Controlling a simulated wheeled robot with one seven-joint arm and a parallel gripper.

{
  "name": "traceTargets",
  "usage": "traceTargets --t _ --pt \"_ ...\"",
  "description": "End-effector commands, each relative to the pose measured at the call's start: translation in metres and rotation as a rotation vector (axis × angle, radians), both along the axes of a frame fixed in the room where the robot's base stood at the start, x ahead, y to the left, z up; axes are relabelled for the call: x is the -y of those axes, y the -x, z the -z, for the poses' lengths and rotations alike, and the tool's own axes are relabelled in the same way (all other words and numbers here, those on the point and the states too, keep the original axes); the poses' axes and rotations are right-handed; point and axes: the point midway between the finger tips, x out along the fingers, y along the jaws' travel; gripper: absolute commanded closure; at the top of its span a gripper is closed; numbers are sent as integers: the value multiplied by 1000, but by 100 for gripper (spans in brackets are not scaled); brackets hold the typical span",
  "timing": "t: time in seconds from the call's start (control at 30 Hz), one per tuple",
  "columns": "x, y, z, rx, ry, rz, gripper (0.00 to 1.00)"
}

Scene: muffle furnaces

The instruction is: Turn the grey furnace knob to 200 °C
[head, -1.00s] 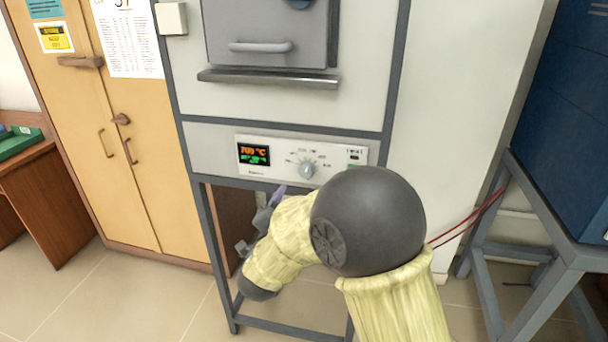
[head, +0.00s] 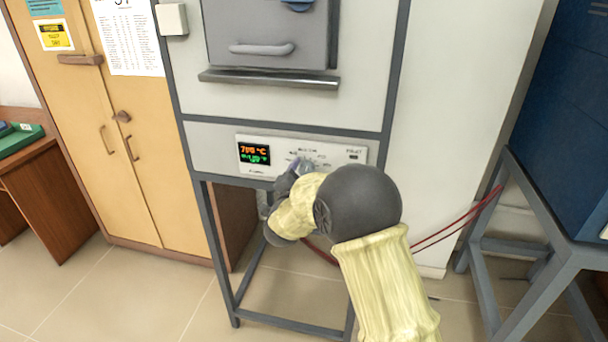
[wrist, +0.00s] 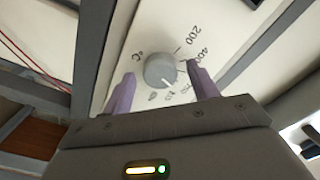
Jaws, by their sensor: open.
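The grey furnace knob (wrist: 160,70) sits on the white control panel, with the printed marks 200 and 400 to its upper right in the wrist view. Its pale pointer line faces the lower side, away from the 200 mark. My gripper (wrist: 161,80) is open, its purple fingers on either side of the knob; I cannot tell whether they touch it. In the head view my gripper (head: 297,172) is at the panel and partly hides the knob (head: 306,165). The panel's display (head: 254,154) shows an orange reading that looks like 700 °C, with smaller green text below.
The furnace door with its handle (head: 262,49) and a metal ledge (head: 268,79) are above the panel. A wooden cabinet (head: 150,180) stands on the left. A blue unit (head: 570,120) on a grey stand is on the right, with red cables beside it.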

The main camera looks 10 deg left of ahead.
Motion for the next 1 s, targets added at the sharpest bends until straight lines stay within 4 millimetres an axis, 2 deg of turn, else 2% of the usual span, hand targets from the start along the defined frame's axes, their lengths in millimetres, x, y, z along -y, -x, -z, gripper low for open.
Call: traceTargets --t 0.07,0.1,0.3,0.33,0.67,1.0 --pt "0 0 0 0 0 0 41" --pt "0 0 0 0 0 0 45" --pt "0 1 0 0 0 0 84" --pt "0 1 0 0 -1 0 85" --pt "0 1 0 -2 28 1 85" --pt "-1 1 0 -7 197 1 85"
